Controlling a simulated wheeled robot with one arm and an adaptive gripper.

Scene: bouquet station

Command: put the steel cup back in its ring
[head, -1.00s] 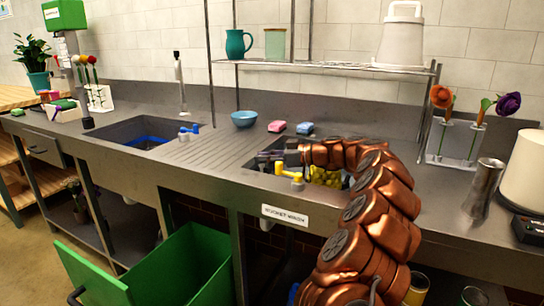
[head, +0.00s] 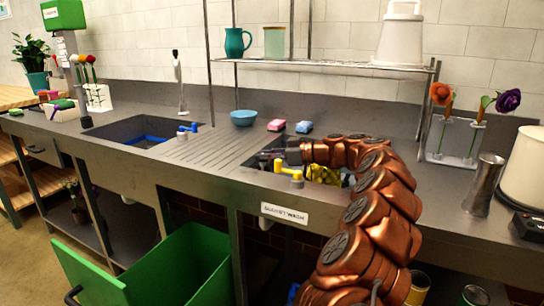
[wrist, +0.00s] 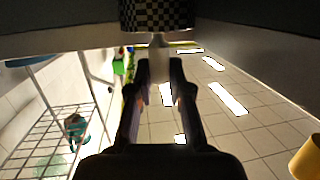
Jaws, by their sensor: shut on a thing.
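In the wrist view a checkered dark-and-pale cup-like body (wrist: 158,15), which looks like the perforated steel cup, is at the top edge. Its pale stem (wrist: 158,55) sits between the fingertips of my gripper (wrist: 158,72), which is shut on it. The cup's far end is cut off by the frame. In the head view my gripper (head: 270,156) is at the right-hand sink, behind the yellow-handled tap (head: 289,171), pointing left. The cup cannot be made out there. The ring is not visible in either view.
Yellow things lie in the right-hand sink (head: 328,174), partly behind my arm. A tall steel vessel (head: 484,185) stands at right. The ribbed drainboard (head: 205,145) is clear.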

